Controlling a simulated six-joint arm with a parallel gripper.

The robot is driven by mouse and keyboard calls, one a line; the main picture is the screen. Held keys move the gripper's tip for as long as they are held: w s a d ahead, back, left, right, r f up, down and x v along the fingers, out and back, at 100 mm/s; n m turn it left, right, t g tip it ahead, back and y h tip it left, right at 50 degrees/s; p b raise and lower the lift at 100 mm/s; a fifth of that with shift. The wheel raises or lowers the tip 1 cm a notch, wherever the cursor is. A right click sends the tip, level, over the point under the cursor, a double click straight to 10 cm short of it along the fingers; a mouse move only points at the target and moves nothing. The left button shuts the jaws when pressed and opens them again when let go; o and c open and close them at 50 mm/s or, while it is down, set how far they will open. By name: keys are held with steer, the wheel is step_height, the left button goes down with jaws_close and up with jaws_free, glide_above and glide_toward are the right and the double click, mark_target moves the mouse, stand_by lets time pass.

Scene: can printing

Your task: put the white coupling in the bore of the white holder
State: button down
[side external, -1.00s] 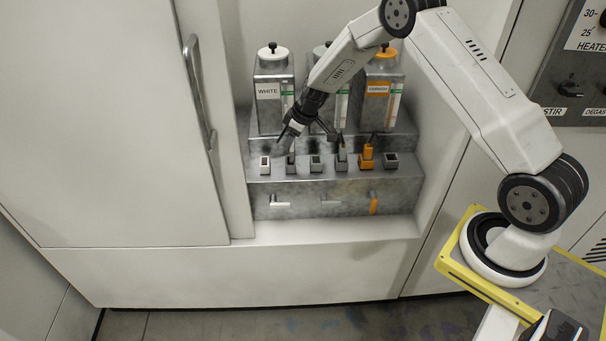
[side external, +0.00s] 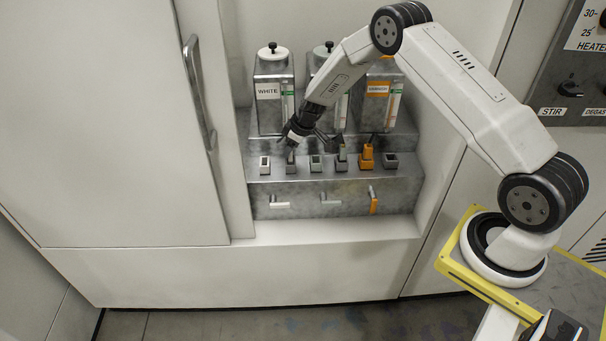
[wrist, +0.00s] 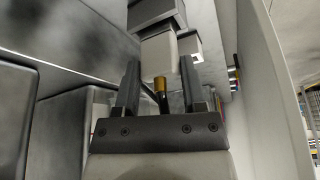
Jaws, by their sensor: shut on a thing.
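The white coupling (wrist: 158,52) is a pale block with a brass fitting on its near end. In the wrist view my gripper (wrist: 160,72) is shut on it, one dark finger on each side. In the side view my gripper (side external: 291,146) is at the second holder from the left (side external: 291,169), a grey one, with the coupling (side external: 290,156) at its top. Whether the coupling is seated in that holder or just above it, I cannot tell. The white holder (side external: 265,166) is at the left end of the row; its bore looks dark and empty.
More grey holders (side external: 316,165) and an orange holder (side external: 366,161) stand to the right on the metal step. Bottles labelled WHITE (side external: 271,92) and orange (side external: 381,92) stand behind. Small levers (side external: 281,204) stick out of the front face below. A cabinet wall (side external: 236,130) is close at the left.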

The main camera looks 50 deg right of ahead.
steer(key=shift+f, duration=0.1)
steer(key=shift+c, duration=0.8)
jaws_free()
steer(key=v, duration=1.2)
